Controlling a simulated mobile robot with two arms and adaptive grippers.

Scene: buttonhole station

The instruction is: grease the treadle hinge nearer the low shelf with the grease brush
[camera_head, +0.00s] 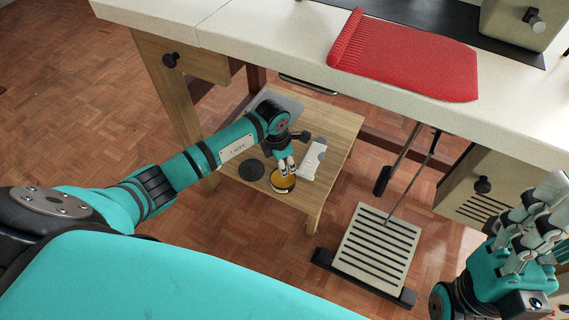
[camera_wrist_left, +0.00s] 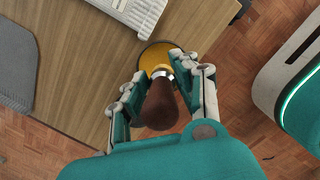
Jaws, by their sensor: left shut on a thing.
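My left gripper (camera_head: 284,166) is shut on the brown handle of the grease brush (camera_wrist_left: 160,105), over the low shelf. The brush's metal collar points down at a round tin of yellow grease (camera_head: 283,183), which also shows in the left wrist view (camera_wrist_left: 155,58). The bristles are hidden, so I cannot tell how deep they sit. The slatted treadle (camera_head: 378,248) is on the floor right of the shelf. The dark hinge block nearer the shelf (camera_head: 323,258) is at its left front corner; another (camera_head: 408,296) is at its right. My right gripper (camera_head: 530,222) looks open and empty at the right edge.
The low wooden shelf (camera_head: 340,118) also bears a dark disc (camera_head: 244,170) and a pale grey object (camera_head: 314,158). A white table (camera_head: 270,38) with a red mat (camera_head: 405,60) overhangs behind. Thin rods run down to the treadle. Floor between shelf and treadle is clear.

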